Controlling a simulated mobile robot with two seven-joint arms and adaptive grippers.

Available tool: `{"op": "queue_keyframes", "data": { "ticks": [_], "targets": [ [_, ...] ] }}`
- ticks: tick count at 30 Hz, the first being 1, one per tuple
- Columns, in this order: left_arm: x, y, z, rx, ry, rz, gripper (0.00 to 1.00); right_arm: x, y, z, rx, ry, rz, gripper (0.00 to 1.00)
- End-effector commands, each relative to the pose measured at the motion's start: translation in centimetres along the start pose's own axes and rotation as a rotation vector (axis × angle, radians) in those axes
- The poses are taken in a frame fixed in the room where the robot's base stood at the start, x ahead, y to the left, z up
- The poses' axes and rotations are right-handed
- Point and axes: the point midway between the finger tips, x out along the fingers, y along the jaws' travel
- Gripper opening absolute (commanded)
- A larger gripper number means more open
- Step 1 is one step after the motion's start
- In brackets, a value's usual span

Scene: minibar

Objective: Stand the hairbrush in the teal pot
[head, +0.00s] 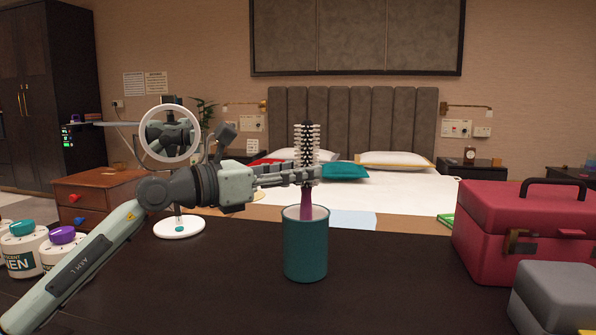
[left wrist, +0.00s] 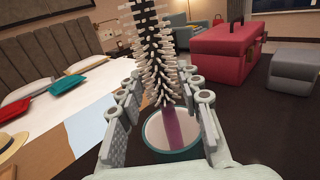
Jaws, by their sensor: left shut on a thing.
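The hairbrush (head: 307,143) is upright, bristles up, with a purple handle (head: 306,199) pointing down. My left gripper (head: 308,175) is shut on it around the lower bristles. The teal pot (head: 305,247) stands on the dark table. The handle's lower end is at the pot's mouth and goes out of sight behind the front rim in the head view. In the left wrist view the handle (left wrist: 181,128) shows against the pale inside of the pot (left wrist: 172,154). Whether the brush touches the pot's bottom is hidden. My right gripper is not in view.
A round mirror on a white base (head: 180,227) stands left of the pot, behind my left arm. White jars (head: 22,249) are at the far left. A red case (head: 519,232) and a grey box (head: 556,297) stand at the right. The table around the pot is clear.

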Motion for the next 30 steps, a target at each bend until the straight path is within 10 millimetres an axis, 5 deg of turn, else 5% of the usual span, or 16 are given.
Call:
{"op": "queue_keyframes", "data": {
  "ticks": [1,2,7,19,30],
  "targets": [
    [0.0,0.0,0.0,0.000,-0.001,0.000,0.00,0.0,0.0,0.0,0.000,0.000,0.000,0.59],
    [0.0,0.0,0.1,0.000,-0.001,0.000,0.37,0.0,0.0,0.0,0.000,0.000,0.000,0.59],
    [0.0,0.0,0.0,0.000,-0.001,0.000,0.58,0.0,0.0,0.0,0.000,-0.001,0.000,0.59],
    [-0.7,0.1,-0.1,-0.001,0.001,0.001,0.59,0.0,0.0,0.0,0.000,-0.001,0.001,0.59],
    [-8.0,0.1,-0.2,0.000,0.004,0.003,0.59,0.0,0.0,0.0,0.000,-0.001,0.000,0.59]
  ]
}}
